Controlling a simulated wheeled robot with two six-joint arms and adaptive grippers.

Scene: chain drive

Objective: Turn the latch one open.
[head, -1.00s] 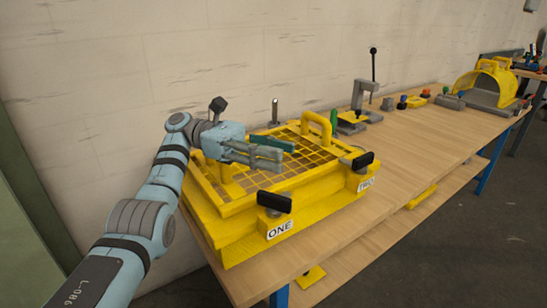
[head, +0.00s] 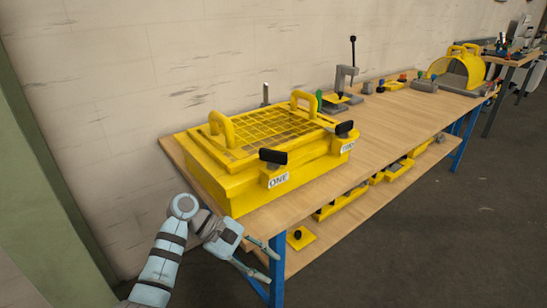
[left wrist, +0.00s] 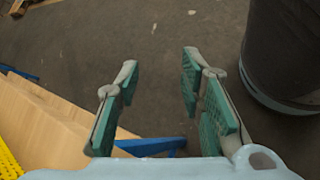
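Latch one (head: 272,156) is a black handle on the near front corner of the yellow box (head: 232,190), above the label ONE. Its bar lies roughly along the front face of the box. A second black latch (head: 344,129) sits above the other label, farther right. My left gripper (head: 266,264) is low in front of the bench's near end, below the top and apart from the latch. In the left wrist view its two green-padded fingers (left wrist: 163,100) are spread with nothing between them. My right gripper is not in view.
The wooden bench top (head: 390,137) carries a lever press (head: 346,80) and a yellow guard (head: 462,70) farther along. A blue leg (head: 277,275) stands close to my left gripper. Yellow parts (head: 340,203) lie on the lower shelf. The floor in front is clear.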

